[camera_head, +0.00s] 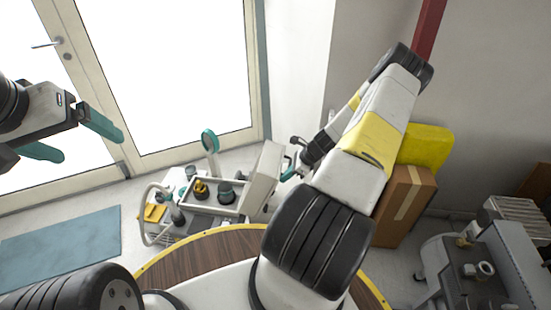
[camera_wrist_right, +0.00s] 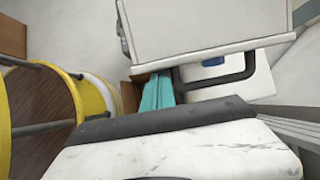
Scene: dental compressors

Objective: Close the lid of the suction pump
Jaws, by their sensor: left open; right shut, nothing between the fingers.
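The suction pump (camera_head: 200,215) is a white wheeled unit on the floor at centre-left in the head view. Its top tray with dark and yellow fittings is exposed. Its white lid (camera_head: 263,180) stands raised at the tray's right side. My right gripper (camera_head: 289,166) is at the lid's outer right side, partly hidden by my arm. In the right wrist view its teal fingers (camera_wrist_right: 157,92) are together and empty, just below a white panel (camera_wrist_right: 210,30) that looks like the lid. I cannot tell whether they touch it. My left gripper (camera_head: 91,146) is open and empty, high at the left.
A cardboard box (camera_head: 404,205) with a yellow object (camera_head: 425,148) stands behind my right arm. Another grey machine (camera_head: 480,265) is at the lower right. Glass doors (camera_head: 190,75) and a blue mat (camera_head: 62,248) are at the left.

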